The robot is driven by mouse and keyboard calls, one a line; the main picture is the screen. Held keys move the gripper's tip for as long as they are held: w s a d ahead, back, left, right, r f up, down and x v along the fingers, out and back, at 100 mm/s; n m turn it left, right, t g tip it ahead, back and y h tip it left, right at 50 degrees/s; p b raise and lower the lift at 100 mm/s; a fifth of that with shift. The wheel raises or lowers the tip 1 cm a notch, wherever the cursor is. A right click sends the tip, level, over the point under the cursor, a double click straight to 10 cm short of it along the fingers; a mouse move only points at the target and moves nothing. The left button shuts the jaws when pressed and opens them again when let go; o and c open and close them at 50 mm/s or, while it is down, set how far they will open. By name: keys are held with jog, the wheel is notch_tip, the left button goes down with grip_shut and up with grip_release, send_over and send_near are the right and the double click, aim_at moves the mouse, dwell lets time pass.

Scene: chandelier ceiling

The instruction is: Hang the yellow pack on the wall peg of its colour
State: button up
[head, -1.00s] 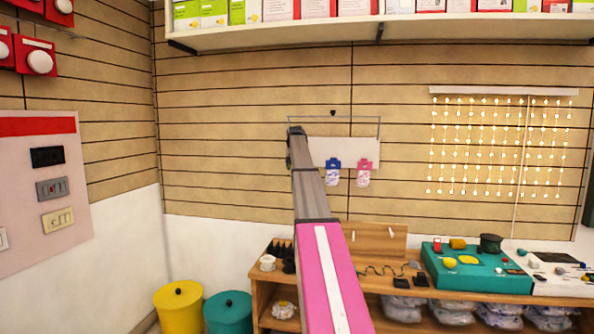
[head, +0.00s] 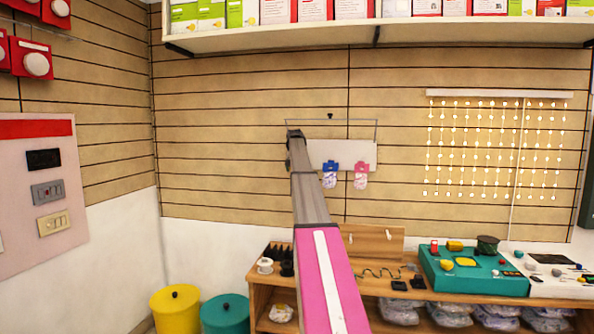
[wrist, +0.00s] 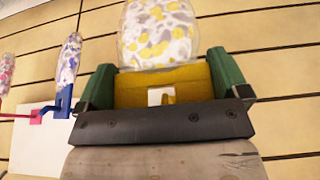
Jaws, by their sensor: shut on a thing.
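The yellow pack shows in the wrist view, with a yellow header card (wrist: 165,84) with a pale hole and a clear bag (wrist: 158,35) of yellow and grey pieces. My gripper (wrist: 160,75) is shut on the header, one green finger at each side. In the head view my arm hides the gripper and pack. A white wall panel (head: 353,155) carries a blue pack (head: 331,174) and a pink pack (head: 361,174), hanging side by side to the right of my arm's end. The blue pack (wrist: 67,75) also shows at left in the wrist view. I cannot make out a yellow peg.
A shelf of boxes (head: 370,35) runs above the slatted wall. A low wooden bench (head: 262,290) below holds a teal case (head: 475,272) and small items. Yellow (head: 174,305) and teal (head: 226,313) bins stand at lower left. The slatted wall around the panel is mostly clear.

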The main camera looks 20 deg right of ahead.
jog(key=shift+w+d+f, duration=0.1)
jog(key=shift+w+d, duration=0.5)
jog(key=shift+w, duration=0.35)
jog(key=shift+w+d, duration=0.6)
jog(key=shift+w, duration=0.3)
jog(key=shift+w+d+f, duration=0.35)
jog(key=shift+w+f, duration=0.1)
jog(key=shift+w, duration=0.05)
jog(key=shift+f, duration=0.1)
jog(key=o, duration=0.8)
jog(key=shift+d, duration=0.1)
